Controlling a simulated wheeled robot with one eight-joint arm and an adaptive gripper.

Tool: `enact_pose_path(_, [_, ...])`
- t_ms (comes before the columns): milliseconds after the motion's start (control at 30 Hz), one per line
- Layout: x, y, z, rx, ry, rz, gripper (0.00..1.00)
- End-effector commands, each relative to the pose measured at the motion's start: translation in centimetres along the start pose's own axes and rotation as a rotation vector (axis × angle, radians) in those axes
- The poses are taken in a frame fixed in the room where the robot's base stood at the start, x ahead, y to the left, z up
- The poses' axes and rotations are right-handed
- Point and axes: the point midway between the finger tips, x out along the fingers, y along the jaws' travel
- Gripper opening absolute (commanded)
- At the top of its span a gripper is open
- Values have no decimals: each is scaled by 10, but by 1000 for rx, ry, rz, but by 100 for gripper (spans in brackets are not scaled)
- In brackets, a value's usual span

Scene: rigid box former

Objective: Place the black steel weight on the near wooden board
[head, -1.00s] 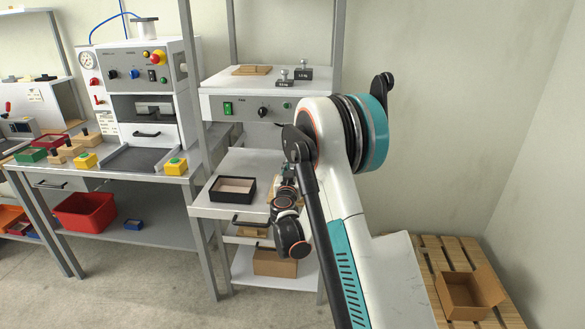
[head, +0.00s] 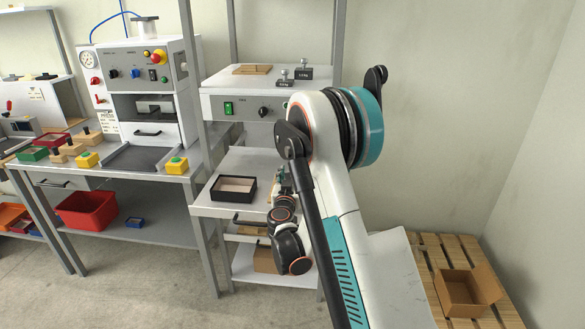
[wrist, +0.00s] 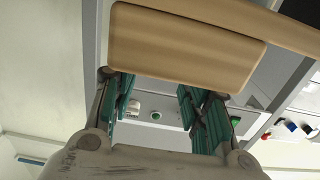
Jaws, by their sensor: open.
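Two black steel weights with metal knobs stand on top of the press-like unit in the head view. One weight (head: 303,73) is farther back and the other weight (head: 284,83) is nearer the front edge. A flat wooden board (head: 251,69) lies left of them on the same top. My gripper (wrist: 163,85) is open in the wrist view. A tan wooden piece (wrist: 185,48) fills the view just past its fingertips; I cannot tell whether they touch. In the head view my arm mostly hides the gripper, low beside the black tray.
The black tray (head: 233,188) sits on the shelf below the unit's control panel (head: 245,106). Grey posts frame the stand. A bench with a press (head: 145,90) and a red bin (head: 85,211) is at left. An open carton (head: 467,292) stands on a pallet at right.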

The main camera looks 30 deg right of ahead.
Motion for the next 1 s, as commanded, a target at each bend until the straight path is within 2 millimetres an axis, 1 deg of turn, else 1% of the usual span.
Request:
enact_pose_path(33, [-12,-1,-3,0,0,-3,42])
enact_pose_path(100, [-26,-1,-3,0,0,-2,42])
enact_pose_path(233, [-50,-1,-2,0,0,-2,42])
enact_pose_path(367, [-63,0,2,0,0,0,42])
enact_pose_path(567, [-72,1,-4,-2,-10,4,42])
enact_pose_path(667, [-76,4,-16,-9,-37,15,42])
enact_pose_path(767, [-83,10,-34,-21,-88,29,42])
enact_pose_path(867, [-95,16,-51,-39,-151,40,42])
enact_pose_path(1000, [-117,26,-70,-66,-248,44,42])
